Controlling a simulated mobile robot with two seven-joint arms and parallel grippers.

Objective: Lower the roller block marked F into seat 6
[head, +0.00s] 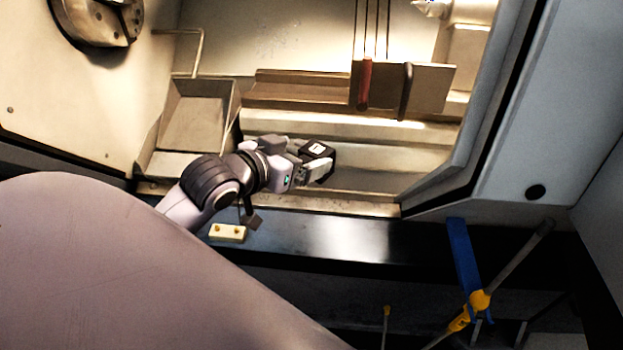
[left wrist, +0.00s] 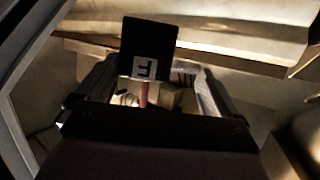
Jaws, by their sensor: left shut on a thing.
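The roller block marked F (head: 318,149) is a dark block with a white label. In the left wrist view the block (left wrist: 148,42) shows its black face and the letter F on a white square. My left gripper (head: 314,168) is shut on it and holds it up in front of the machine's opening. In the left wrist view the block stands out beyond the fingers of the gripper (left wrist: 155,82). I cannot make out seat 6 in either view. My right gripper is not in view.
A chuck (head: 100,18) is at the upper left, above a metal chute (head: 195,108). A red-handled tool (head: 363,85) and a dark hook (head: 405,90) hang at a plate behind. A cream block with pegs (head: 228,233) sits on the dark ledge (head: 340,238), whose right part is clear.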

